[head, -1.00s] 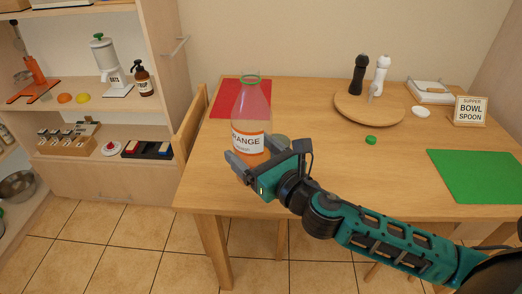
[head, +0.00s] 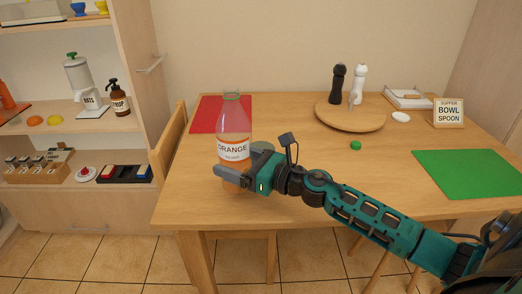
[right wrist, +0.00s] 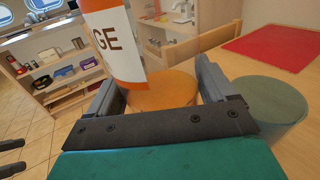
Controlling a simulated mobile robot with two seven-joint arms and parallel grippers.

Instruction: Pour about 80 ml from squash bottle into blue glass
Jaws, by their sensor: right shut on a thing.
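The squash bottle (head: 234,122) is clear, with a white and orange label reading ORANGE and orange liquid low inside. It stands upright near the table's left front in the head view; its label (right wrist: 112,42) shows in the right wrist view. My right gripper (head: 232,174) is shut on its lower part; I cannot tell whether its base touches the table. A grey-blue round vessel, apparently the blue glass (head: 263,146), is just right of the bottle, partly hidden by my gripper. It shows more fully in the right wrist view (right wrist: 268,108).
A green cap (head: 356,146) lies mid-table. A red mat (head: 208,112) is behind the bottle and a green mat (head: 470,172) is at right. A round board (head: 345,122) holds two mills. A chair (head: 168,150) and shelf stand at left. The table's front middle is clear.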

